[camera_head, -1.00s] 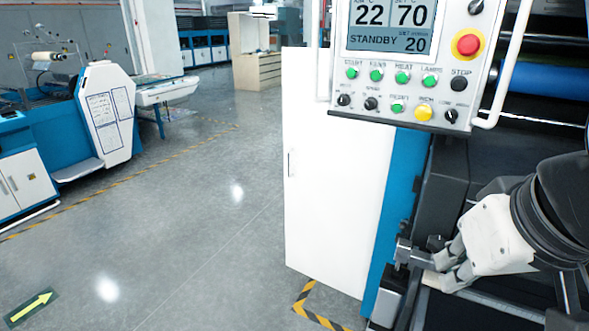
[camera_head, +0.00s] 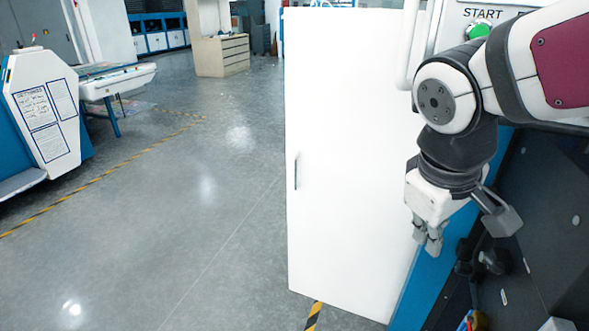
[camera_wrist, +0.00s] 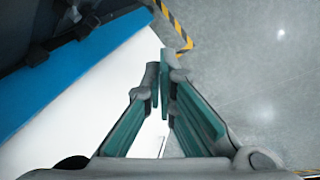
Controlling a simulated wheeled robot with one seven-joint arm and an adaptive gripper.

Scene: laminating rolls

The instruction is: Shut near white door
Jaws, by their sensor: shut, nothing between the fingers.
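The near white door (camera_head: 345,170) stands swung out from the blue side of the machine in the head view. Its small handle (camera_head: 296,170) is near its left edge. My gripper (camera_head: 427,245) points down in front of the door's right part, near the blue frame (camera_head: 440,255). In the wrist view the fingers (camera_wrist: 162,75) are together and empty, with the white door (camera_wrist: 95,105) below and to their left. I cannot tell whether the fingers touch the door.
A control panel with a green START button (camera_head: 479,31) is at the upper right, partly behind my arm. Open grey floor (camera_head: 180,230) lies left of the door. Yellow-black tape (camera_head: 314,316) marks the floor by the door's foot. A wooden drawer cabinet (camera_head: 222,56) stands far back.

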